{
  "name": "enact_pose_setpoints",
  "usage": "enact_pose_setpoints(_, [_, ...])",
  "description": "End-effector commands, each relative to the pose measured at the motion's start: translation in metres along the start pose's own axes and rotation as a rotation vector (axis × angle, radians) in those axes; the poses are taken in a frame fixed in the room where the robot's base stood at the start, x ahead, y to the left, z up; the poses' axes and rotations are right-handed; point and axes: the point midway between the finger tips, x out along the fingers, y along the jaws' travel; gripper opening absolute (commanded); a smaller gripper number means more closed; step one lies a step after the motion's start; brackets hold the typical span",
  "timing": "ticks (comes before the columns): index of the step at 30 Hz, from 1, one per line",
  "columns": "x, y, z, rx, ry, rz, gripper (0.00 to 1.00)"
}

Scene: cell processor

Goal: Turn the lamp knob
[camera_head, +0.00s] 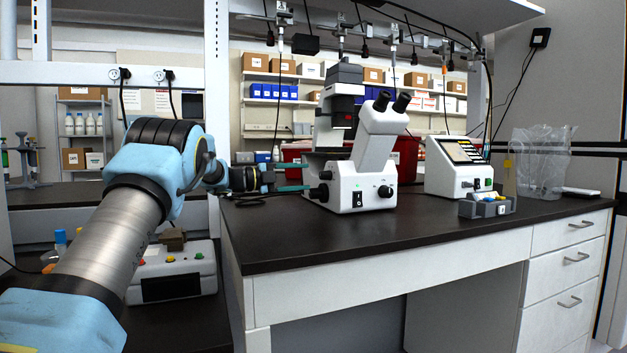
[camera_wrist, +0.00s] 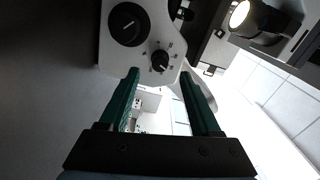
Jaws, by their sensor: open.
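The white microscope (camera_head: 367,186) stands on the black bench. In the wrist view its white side panel (camera_wrist: 110,55) shows a large round black knob (camera_wrist: 128,24) and a smaller black knob (camera_wrist: 160,61) with marks around it. The smaller one looks like the lamp knob. My gripper (camera_head: 304,176) is at the left side of the microscope, its green fingers pointing at it. In the wrist view my gripper (camera_wrist: 160,74) is open and empty. Its fingertips lie left and right of the smaller knob, which is seen between them; contact cannot be told.
A white device with a screen (camera_head: 459,168) and a small grey block holder (camera_head: 487,206) stand to the right. A clear bin (camera_head: 541,165) is at the far right. A red container (camera_head: 405,160) is behind the microscope. The bench front (camera_head: 400,238) is clear.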

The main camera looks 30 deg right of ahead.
Motion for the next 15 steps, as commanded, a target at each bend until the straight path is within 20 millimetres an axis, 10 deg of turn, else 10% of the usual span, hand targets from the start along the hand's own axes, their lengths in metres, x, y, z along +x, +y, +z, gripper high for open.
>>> enact_pose_setpoints(15, [-0.051, 0.000, 0.000, 0.000, 0.000, 0.001, 0.64])
